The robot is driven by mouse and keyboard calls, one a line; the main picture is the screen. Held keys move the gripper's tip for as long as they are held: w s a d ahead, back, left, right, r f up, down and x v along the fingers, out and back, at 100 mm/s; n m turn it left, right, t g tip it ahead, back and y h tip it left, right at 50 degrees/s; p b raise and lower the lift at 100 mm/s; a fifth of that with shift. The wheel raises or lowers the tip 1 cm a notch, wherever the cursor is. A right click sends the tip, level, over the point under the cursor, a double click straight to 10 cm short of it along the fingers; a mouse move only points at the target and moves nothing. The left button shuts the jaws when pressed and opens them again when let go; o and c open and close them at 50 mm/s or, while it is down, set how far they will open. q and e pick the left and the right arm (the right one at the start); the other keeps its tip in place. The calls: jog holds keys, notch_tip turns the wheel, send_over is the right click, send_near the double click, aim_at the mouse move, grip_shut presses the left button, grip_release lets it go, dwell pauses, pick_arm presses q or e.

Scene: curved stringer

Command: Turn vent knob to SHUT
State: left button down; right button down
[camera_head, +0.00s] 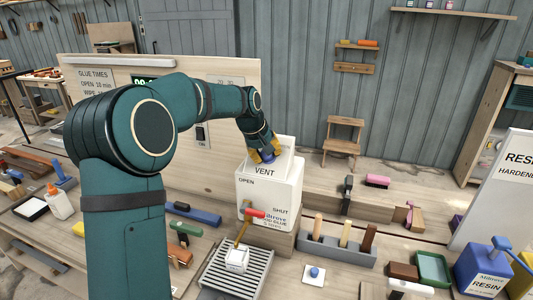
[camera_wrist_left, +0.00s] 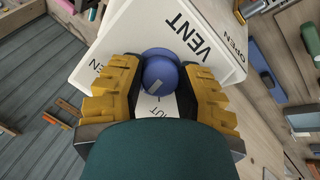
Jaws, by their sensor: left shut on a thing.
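The white glue box (camera_head: 268,205) stands on the bench in the head view, with VENT on its top part and OPEN and SHUT lettered below. My left gripper (camera_head: 262,156) reaches down onto the top of the box. In the left wrist view its yellow fingers (camera_wrist_left: 160,82) are shut on the round blue vent knob (camera_wrist_left: 168,58), one on each side. A small pale mark shows on the knob. Beneath it the plate lettering, ending in "UT", is partly covered by the fingers and wrist. Which label the knob points at I cannot tell. My right gripper is not in view.
A red-handled tool (camera_head: 254,213) and a white cup (camera_head: 237,259) on a slatted rack (camera_head: 250,279) stand before the box. A grey holder (camera_head: 330,247) with wooden handles is to the right. A back panel (camera_head: 225,150) rises behind my left arm.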

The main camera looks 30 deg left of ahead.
pick_arm(q)
jog(key=n, duration=0.1)
jog(key=n+h, duration=0.1)
jog(key=n+t, duration=0.1)
jog(key=n, duration=0.1)
jog(key=shift+s+f+b, duration=0.1)
jog(key=shift+f+b, duration=0.15)
jog(key=shift+b, duration=0.05)
jog(key=shift+n+t+h+b, duration=0.5)
jog(key=shift+n+t, duration=0.3)
jog(key=shift+n, duration=1)
jog(key=c, duration=0.5)
grip_release()
jog(key=shift+r, duration=0.1)
jog(key=shift+c, duration=0.2)
jog(key=shift+s+a+r, duration=0.15)
jog(key=shift+s+r, duration=0.1)
jog(key=shift+r, duration=0.25)
jog(key=v, duration=1)
jog(key=shift+s+r, duration=0.25)
jog(key=shift+s, duration=0.1)
